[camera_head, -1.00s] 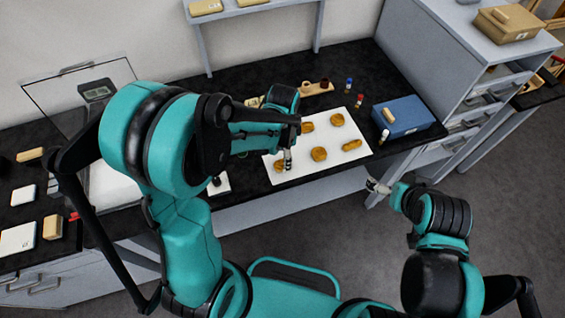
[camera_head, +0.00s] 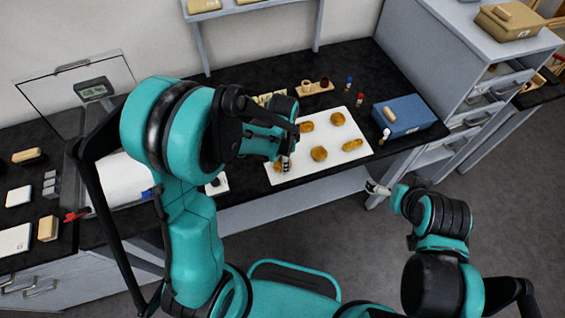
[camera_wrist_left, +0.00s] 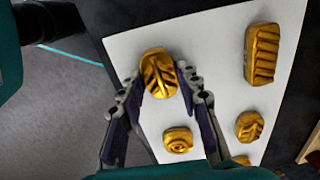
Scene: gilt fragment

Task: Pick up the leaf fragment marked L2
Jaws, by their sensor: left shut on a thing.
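A gold leaf fragment with raised veins (camera_wrist_left: 158,73) is between the fingertips of my left gripper (camera_wrist_left: 160,82) in the left wrist view. The fingers are shut on its two sides. No L2 mark is legible. In the head view my left gripper (camera_head: 285,166) is low over the left part of the white sheet (camera_head: 300,174), and the arm partly hides that area. I cannot tell whether the fragment is touching the sheet. My right gripper (camera_head: 377,188) is away from the sheet, in front of the bench; its jaws are too small to read.
Other gold fragments lie close by on the sheet: a ribbed bar (camera_wrist_left: 262,54), a small spiral piece (camera_wrist_left: 178,139) and a round piece (camera_wrist_left: 250,126). A blue box (camera_head: 405,115) stands right of the sheet. A wooden holder (camera_head: 314,88) and small vials (camera_head: 348,84) stand behind.

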